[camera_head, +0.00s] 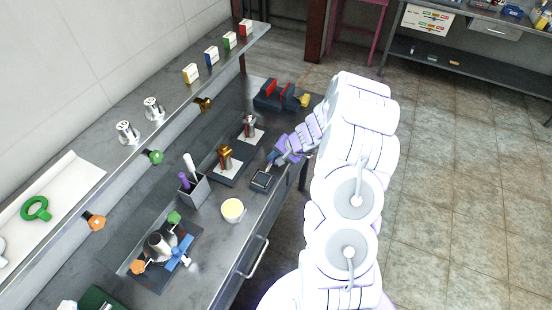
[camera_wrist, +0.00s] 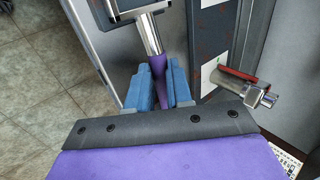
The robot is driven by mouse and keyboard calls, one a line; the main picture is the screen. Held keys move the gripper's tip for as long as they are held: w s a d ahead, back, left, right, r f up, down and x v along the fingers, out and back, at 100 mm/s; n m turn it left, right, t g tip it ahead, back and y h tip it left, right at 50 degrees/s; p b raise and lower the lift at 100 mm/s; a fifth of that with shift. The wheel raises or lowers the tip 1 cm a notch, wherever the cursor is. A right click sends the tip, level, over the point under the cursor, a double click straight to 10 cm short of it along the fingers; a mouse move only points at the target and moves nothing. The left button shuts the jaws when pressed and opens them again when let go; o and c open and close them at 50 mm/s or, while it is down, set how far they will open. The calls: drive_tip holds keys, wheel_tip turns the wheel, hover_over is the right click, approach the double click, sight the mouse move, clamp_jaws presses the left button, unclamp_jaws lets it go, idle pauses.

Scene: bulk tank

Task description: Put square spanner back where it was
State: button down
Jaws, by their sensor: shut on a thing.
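The square spanner (camera_wrist: 151,36) has a purple grip and a silver shaft in the wrist view. My gripper (camera_wrist: 160,85) has its blue fingers shut on the purple grip. The shaft points away from my gripper, and its far end is over a dark square holder with a grey middle (camera_wrist: 122,13). I cannot tell whether the shaft touches it. In the head view, my gripper (camera_head: 273,158) is over the bench's front edge, just beyond the dark square holder (camera_head: 262,180). The spanner is very small there and mostly hidden by my gripper.
A fitting with a red handle (camera_wrist: 240,85) is close to my gripper's right. Floor to the right is clear.

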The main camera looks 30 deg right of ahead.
drive_tip(key=shift+d, duration=0.35)
drive_tip(key=shift+f, duration=0.2)
drive_tip(key=c, duration=1)
unclamp_jaws()
drive_tip(key=shift+a, duration=0.25)
drive_tip(key=shift+r, duration=0.1)
